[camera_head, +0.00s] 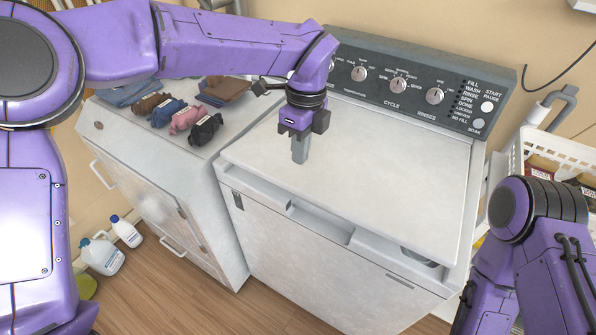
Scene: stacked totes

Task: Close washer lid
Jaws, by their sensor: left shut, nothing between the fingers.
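The washer (330,270) is a white top-loader with a dark control panel (400,85) at its back. Its white lid (390,165) lies almost flat over the top. A gap with recessed openings shows under the lid's front edge, so it looks slightly raised there. My left gripper (300,158) is shut and empty, pointing down over the left part of the lid. I cannot tell whether its fingertips touch the lid. Only part of my right arm shows at the lower right; its gripper is out of view.
A second white machine (165,190) stands to the left with folded clothes (185,115) on top. Bottles (102,254) stand on the wooden floor (180,300) at the lower left. A white basket (555,150) with items is to the right of the washer.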

